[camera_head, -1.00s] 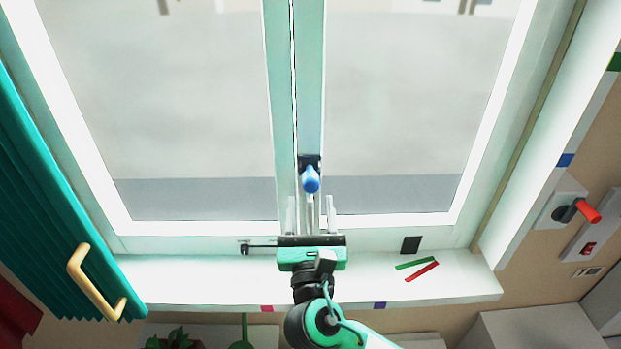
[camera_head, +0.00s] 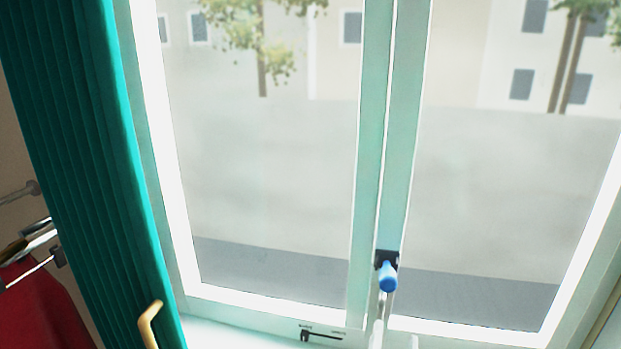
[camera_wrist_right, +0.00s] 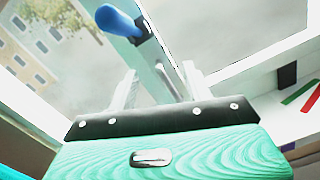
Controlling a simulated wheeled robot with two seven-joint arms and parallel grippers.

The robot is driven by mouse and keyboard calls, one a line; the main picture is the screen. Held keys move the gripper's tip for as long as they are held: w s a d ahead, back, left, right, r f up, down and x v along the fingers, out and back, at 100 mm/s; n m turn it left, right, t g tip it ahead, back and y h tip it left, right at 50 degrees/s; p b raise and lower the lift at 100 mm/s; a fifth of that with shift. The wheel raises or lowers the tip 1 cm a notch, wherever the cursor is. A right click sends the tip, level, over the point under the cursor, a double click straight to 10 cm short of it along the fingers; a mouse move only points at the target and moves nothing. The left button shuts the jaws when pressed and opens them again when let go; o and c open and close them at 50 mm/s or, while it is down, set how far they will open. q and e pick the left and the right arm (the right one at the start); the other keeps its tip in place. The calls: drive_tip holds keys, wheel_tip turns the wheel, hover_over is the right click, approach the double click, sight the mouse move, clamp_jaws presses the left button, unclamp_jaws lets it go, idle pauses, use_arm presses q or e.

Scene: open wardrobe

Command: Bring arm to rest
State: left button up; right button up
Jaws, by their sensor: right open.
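My right gripper (camera_wrist_right: 159,70) is open and empty in the right wrist view, its two pale fingers apart. Only the finger ends of the right gripper (camera_head: 396,335) show at the bottom edge of the head view. They are just below the blue window handle (camera_head: 388,277), with no visible contact. In the wrist view the blue handle (camera_wrist_right: 120,20) lies beyond and above the fingers. My left gripper is in neither view.
The window frame (camera_head: 370,170) stands upright ahead, its panes shut. A teal folding panel (camera_head: 80,150) with a tan handle (camera_head: 149,325) is at left. Dark red cloth (camera_head: 45,310) hangs beyond it. Green and red strips (camera_wrist_right: 312,98) lie on the sill at right.

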drive_tip(key=s+d+f+m+g+y, duration=0.1)
drive_tip(key=s+d+f+m+g, duration=0.25)
drive_tip(key=f+m, duration=0.4)
drive_tip(key=s+d+f+m+g+y, duration=0.1)
drive_tip(key=s+d+f+m+g, duration=0.1)
drive_tip(key=s+f+m+g, duration=0.45)
drive_tip(key=s+d+f+m+g+y, duration=0.1)
drive_tip(key=s+f+m+g+y, duration=0.3)
drive_tip(key=s+f+m, duration=0.7)
wheel_tip(320, 180, down, 33)
drive_tip(key=m+g+b, duration=0.1)
drive_tip(key=g+b, duration=0.1)
drive_tip(key=b, duration=0.1)
drive_tip(key=s+d+f+b, duration=0.1)
drive_tip(key=s+f, duration=0.8)
drive_tip(key=f, duration=0.2)
drive_tip(key=s+d+f+b, duration=0.2)
drive_tip(key=s+f, duration=0.8)
drive_tip(key=f, duration=0.2)
drive_tip(key=shift+s+d+g, duration=0.2)
drive_tip(key=shift+d+g, duration=0.05)
drive_tip(key=shift+g, duration=0.15)
